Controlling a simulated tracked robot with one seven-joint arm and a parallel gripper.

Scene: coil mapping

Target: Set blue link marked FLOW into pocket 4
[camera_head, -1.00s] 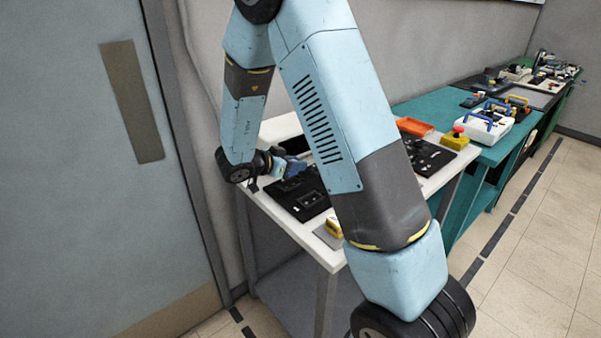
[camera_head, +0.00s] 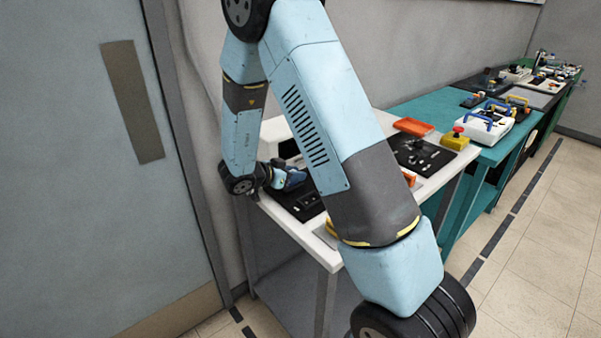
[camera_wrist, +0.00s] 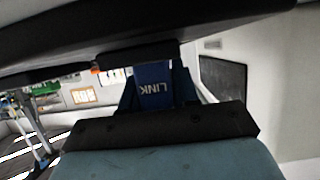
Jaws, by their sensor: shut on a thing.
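My gripper (camera_head: 284,177) is over the left part of the white table and is shut on a blue link (camera_wrist: 153,88). In the wrist view the letters LINK show on its face; the word FLOW cannot be read. In the head view the blue link (camera_head: 296,180) shows small, low over or at a black board (camera_head: 302,207). Whether it touches the board cannot be told. Part of the board is hidden behind my arm. Pocket 4 cannot be made out.
A black panel with knobs (camera_head: 420,153), an orange tray (camera_head: 413,127) and a yellow box with a red button (camera_head: 455,139) are at the table's right. A teal bench (camera_head: 440,106) with devices continues beyond. A grey door (camera_head: 80,170) stands left of the white table (camera_head: 262,205).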

